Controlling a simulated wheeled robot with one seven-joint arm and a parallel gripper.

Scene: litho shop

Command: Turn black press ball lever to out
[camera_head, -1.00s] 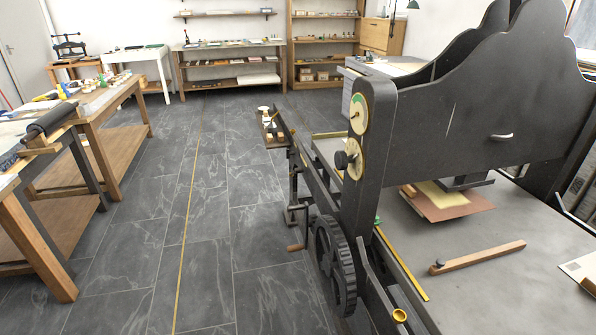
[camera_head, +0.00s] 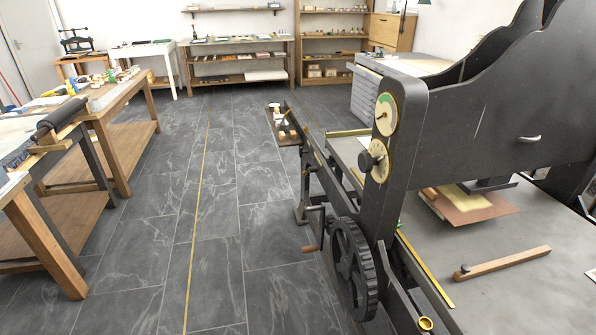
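The black press (camera_head: 480,120) fills the right side of the view, its tall dark side plate facing me. On its upright are a round dial with a green part (camera_head: 386,114) and a pale dial with a black knob (camera_head: 374,160). Below, a dark bar slopes down beside the spoked wheel (camera_head: 352,268), and a round brass-coloured piece (camera_head: 426,324) shows near its lower end at the bottom edge. I cannot tell for certain which part is the ball lever, or its setting. My gripper is not in view.
Clear dark tiled floor (camera_head: 215,225) lies left of the press. A crank with a wooden handle (camera_head: 311,248) sticks out toward this aisle. Wooden worktables (camera_head: 125,165) line the left; shelves (camera_head: 240,65) stand at the back. A wooden bar (camera_head: 505,262) lies on the press bed.

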